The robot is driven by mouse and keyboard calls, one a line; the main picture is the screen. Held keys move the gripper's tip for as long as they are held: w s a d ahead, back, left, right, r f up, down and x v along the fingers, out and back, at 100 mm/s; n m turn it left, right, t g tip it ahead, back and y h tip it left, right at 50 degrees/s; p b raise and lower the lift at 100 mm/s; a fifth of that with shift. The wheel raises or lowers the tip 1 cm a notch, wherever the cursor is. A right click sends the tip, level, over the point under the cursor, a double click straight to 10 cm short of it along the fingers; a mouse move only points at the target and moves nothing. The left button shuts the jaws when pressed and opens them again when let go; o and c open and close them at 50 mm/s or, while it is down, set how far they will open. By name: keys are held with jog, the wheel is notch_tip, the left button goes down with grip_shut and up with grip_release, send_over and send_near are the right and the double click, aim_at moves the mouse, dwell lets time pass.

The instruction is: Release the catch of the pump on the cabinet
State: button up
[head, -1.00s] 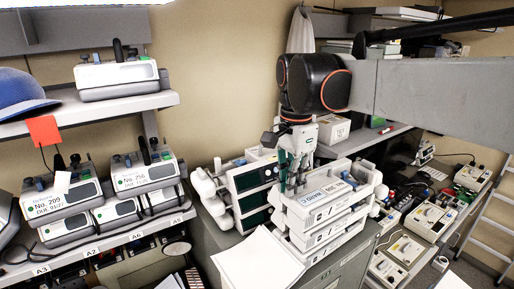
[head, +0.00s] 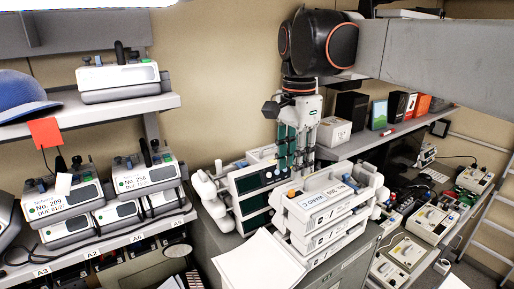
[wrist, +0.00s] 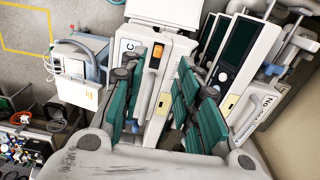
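A stack of white pumps stands on the grey cabinet (head: 362,262). The top pump (head: 322,197) carries a number label and has an orange catch (head: 291,193) near its left end. In the wrist view the orange catch (wrist: 157,54) shows on a white pump (wrist: 158,85), near the left finger. My gripper (head: 291,168) points down above the left part of the stack, its green fingers apart from the catch. I cannot tell the catch's exact position.
Pumps with dark screens (head: 249,181) stand close to the left of the stack. White papers (head: 257,262) lie at the cabinet's front. A shelf (head: 95,113) with more pumps is on the left. A bench with devices (head: 430,222) is on the right.

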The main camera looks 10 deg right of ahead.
aim_at(291, 190)
notch_tip(291, 190, up, 6)
jog(key=shift+s, duration=0.3)
jog(key=shift+a+f, duration=0.1)
dwell(0.5)
